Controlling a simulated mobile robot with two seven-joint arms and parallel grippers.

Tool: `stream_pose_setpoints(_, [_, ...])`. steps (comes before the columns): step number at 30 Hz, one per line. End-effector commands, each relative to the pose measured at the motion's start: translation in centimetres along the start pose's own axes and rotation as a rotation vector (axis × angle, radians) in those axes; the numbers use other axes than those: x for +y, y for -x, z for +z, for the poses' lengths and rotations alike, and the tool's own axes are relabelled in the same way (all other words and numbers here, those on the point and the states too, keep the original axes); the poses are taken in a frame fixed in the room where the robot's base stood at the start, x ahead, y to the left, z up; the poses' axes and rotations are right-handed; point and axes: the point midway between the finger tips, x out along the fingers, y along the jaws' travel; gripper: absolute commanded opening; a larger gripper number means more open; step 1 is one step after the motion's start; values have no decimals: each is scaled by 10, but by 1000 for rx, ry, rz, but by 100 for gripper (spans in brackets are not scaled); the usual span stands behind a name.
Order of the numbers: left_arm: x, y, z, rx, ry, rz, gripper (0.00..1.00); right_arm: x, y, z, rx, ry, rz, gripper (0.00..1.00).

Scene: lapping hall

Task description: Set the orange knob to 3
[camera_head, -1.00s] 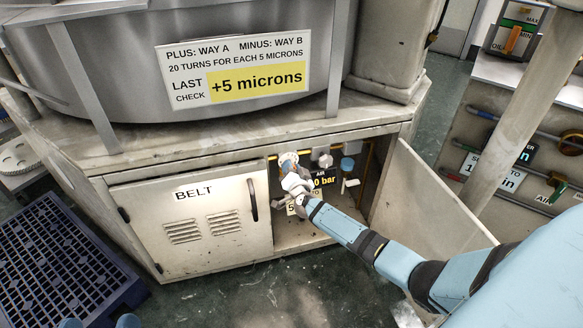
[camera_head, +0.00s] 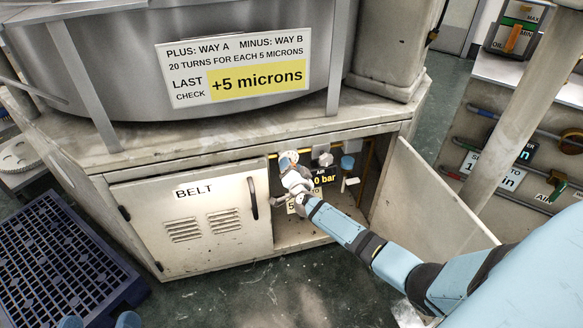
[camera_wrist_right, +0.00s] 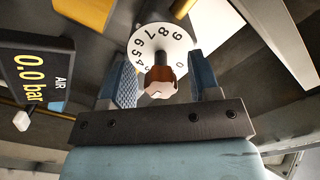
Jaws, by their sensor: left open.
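The orange knob (camera_wrist_right: 161,82) shows in the right wrist view, with a pale front face and orange-brown sides. It sits before a round white dial (camera_wrist_right: 157,42); the figures 4 to 9 and 0 show, while the lower part is hidden behind the knob. I cannot tell which figure the knob points to. My right gripper (camera_wrist_right: 166,82) is open, one blue finger on each side of the knob, with visible gaps. In the head view, my right gripper (camera_head: 297,183) reaches into the open cabinet and hides the knob. My left gripper (camera_head: 99,321) shows only its fingertips, apart, at the bottom left.
An air display (camera_wrist_right: 36,75) reads 0.0 bar beside the dial. The shut BELT door (camera_head: 195,220) is left of the opening, and an open door (camera_head: 425,200) stands to the right. A blue pallet (camera_head: 65,255) lies on the floor at left.

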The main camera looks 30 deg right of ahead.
Motion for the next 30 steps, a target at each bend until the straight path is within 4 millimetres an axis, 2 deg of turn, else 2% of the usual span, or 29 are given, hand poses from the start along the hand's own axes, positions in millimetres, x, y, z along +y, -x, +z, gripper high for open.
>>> stream_pose_setpoints(5, [0, 0, -1, 0, 0, 0, 92, 0, 1, -1, 1, 0, 0, 56])
stream_pose_setpoints(8, [1, 0, -7, 9, -3, -2, 92, -1, 9, -1, -1, 0, 1, 56])
stream_pose_setpoints(11, [2, 1, -19, 50, -2, -6, 92, -2, 25, -2, -2, 0, 1, 56])
stream_pose_setpoints(22, [10, 6, -63, 200, -11, -16, 92, -2, 107, -2, -3, 0, 2, 56])
stream_pose_setpoints(25, [9, 7, -64, 200, -15, -23, 92, -1, 123, -1, -1, 0, 1, 56])
stream_pose_setpoints(30, [7, 7, -61, 185, -19, -34, 92, 0, 136, 0, 0, 0, 0, 56])
